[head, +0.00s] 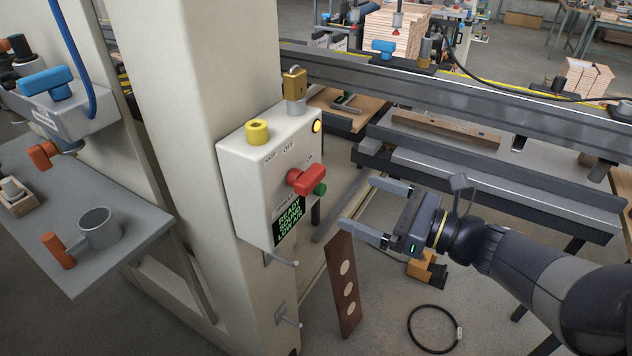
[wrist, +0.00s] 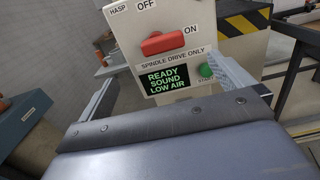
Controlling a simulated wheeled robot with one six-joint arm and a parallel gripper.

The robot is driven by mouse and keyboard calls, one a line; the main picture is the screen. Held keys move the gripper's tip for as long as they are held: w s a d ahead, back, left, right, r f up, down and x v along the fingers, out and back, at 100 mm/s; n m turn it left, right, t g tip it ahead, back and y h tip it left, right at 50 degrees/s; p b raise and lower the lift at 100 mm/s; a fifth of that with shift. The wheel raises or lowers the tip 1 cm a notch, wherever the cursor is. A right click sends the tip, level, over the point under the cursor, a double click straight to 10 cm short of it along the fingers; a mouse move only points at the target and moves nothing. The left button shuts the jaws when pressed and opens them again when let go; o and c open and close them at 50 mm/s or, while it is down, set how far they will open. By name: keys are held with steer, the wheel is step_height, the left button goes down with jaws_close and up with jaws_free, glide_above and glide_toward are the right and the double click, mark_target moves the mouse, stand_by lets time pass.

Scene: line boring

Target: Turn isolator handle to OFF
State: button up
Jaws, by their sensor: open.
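The red isolator handle (head: 307,179) is on the front of the pale control box (head: 245,180). In the wrist view the handle (wrist: 164,43) lies nearly level, with its right end towards the ON label (wrist: 190,29). The OFF label (wrist: 147,4) is above it. My gripper (head: 357,203) is open and empty, to the right of the box and apart from the handle. In the wrist view its two fingers reach forward on either side of the display, with the handle beyond and between their lines.
A green START button (wrist: 206,71) sits just below right of the handle. The display (wrist: 167,80) reads READY SOUND LOW AIR. A brass padlock (head: 294,84) and a yellow ring (head: 257,132) are on the box.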

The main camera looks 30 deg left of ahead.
steer(key=d+p, duration=0.1)
steer(key=d, duration=0.8)
steer(key=shift+s+d, duration=0.2)
steer(key=shift+s, duration=0.15)
steer(key=shift+a, duration=0.1)
steer(key=a+b, duration=0.1)
steer(key=a, duration=0.8)
steer(key=shift+w+d, duration=0.2)
steer(key=shift+d, duration=1.85)
steer(key=shift+a, duration=0.1)
